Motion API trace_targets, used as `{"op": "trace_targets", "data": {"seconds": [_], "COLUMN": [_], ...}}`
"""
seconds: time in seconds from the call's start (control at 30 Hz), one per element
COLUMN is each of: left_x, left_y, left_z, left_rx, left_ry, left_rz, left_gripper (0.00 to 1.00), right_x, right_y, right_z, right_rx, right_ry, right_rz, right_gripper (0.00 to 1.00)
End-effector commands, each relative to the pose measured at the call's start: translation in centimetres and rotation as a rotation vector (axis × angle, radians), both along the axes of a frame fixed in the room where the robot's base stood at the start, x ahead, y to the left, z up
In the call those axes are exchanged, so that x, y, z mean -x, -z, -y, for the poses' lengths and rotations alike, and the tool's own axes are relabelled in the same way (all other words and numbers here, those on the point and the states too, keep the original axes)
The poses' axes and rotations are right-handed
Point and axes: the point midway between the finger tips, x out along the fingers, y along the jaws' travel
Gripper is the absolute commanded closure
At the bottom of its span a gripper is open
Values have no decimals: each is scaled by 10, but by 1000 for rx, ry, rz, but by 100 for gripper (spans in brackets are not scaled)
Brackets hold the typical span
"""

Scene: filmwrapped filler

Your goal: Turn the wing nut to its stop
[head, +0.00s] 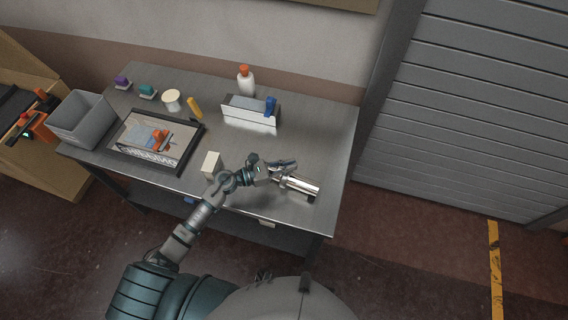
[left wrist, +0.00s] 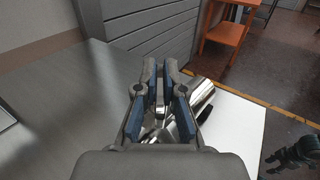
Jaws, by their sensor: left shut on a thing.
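A shiny metal cylinder (head: 300,184) lies near the front right of the steel table, and it also shows in the left wrist view (left wrist: 203,93) just right of the fingers. My left gripper (head: 281,165) is at the cylinder's left end. In the left wrist view its blue-padded fingers (left wrist: 160,75) are close together, shut on a small metal piece (left wrist: 160,106) at the cylinder's end, taken as the wing nut. Its wings are mostly hidden by the fingers, so I cannot tell its angle.
The steel table (head: 325,130) is clear to the right. A cream block (head: 211,164) stands left of my gripper. Behind are a metal holder (head: 250,115) with a blue clip and a white bottle (head: 245,82). A dark tray (head: 150,140) and grey bin (head: 82,120) are at left.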

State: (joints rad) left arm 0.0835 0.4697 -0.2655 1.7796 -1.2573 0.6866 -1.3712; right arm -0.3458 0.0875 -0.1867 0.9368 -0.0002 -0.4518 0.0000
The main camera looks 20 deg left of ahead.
Motion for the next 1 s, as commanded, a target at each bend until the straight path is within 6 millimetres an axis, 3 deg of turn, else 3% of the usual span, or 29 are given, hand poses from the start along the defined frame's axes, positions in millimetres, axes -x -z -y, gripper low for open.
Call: {"op": "trace_targets", "data": {"seconds": [0.33, 0.63, 0.67, 0.73, 1.0], "left_x": [-1, -1, -1, -1, -1], "left_y": [-1, -2, -2, -2, 0], "left_z": [-12, -3, -2, -1, -7], "left_rx": [14, 5, 4, 3, 7], "left_ry": [-3, -3, -2, -2, -2], "left_rz": [3, 3, 4, 3, 1], "left_gripper": [100, 100, 85, 67, 67], "right_x": [0, 0, 0, 0, 3], "right_y": [0, 0, 0, 0, 0], "right_z": [6, -12, -13, -13, 7], "right_rx": [9, -16, -17, -17, 9], "right_ry": [-2, 5, 5, 5, -2], "right_rz": [0, 0, 0, 0, -3], "right_gripper": [60, 60, 60, 60, 60]}}
